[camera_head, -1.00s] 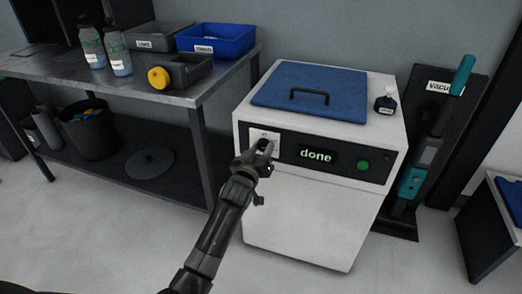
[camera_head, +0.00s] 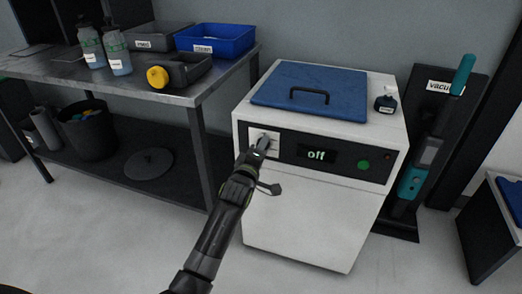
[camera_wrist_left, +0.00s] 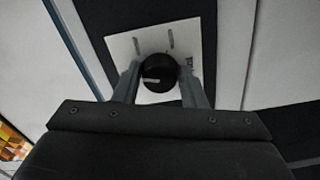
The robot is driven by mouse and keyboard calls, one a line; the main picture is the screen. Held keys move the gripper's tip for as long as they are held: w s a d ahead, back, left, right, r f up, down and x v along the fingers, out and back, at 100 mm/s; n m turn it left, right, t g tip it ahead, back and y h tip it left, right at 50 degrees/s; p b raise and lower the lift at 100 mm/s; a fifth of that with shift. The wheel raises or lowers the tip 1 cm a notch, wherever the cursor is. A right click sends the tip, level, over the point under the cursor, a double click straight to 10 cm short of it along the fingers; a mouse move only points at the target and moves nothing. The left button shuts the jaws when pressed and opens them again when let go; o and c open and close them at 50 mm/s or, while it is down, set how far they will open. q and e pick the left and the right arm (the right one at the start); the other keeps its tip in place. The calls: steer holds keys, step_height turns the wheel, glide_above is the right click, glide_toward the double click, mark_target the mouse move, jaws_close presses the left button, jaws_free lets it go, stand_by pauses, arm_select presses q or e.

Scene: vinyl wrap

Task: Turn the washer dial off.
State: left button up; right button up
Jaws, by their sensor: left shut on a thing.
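The white washer (camera_head: 300,225) stands in the middle, with a blue lid (camera_head: 310,85) on top. Its dark front panel has a display (camera_head: 317,155) reading "off" and a green button (camera_head: 363,165). The dial's white plate (camera_head: 257,131) is at the panel's left end. In the left wrist view the black round dial (camera_wrist_left: 157,73) with a light pointer mark sits on that plate (camera_wrist_left: 130,45). My left gripper (camera_head: 263,144) is at the dial, its fingers (camera_wrist_left: 160,80) on either side, shut on it. The fingers partly hide the dial in the head view. My right gripper is not in view.
A metal table (camera_head: 200,92) with bottles, a grey bin and a blue bin (camera_head: 215,40) stands at the left. A small dark bottle (camera_head: 386,104) sits on the washer's top right. A vacuum (camera_head: 412,180) stands to the right. The floor in front is clear.

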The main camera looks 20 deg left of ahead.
arm_select(q)
steer(key=shift+n, duration=1.5)
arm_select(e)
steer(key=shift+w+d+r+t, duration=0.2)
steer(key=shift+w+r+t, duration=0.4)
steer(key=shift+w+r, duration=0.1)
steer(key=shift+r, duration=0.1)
arm_select(q)
steer(key=o, duration=1)
steer(key=shift+s+a+p, duration=0.15)
steer(key=shift+s+p, duration=0.65)
steer(key=shift+s, duration=3.55)
steer(key=shift+s+a+p, duration=0.15)
steer(key=shift+s+p, duration=0.6)
steer(key=shift+s, duration=3.6)
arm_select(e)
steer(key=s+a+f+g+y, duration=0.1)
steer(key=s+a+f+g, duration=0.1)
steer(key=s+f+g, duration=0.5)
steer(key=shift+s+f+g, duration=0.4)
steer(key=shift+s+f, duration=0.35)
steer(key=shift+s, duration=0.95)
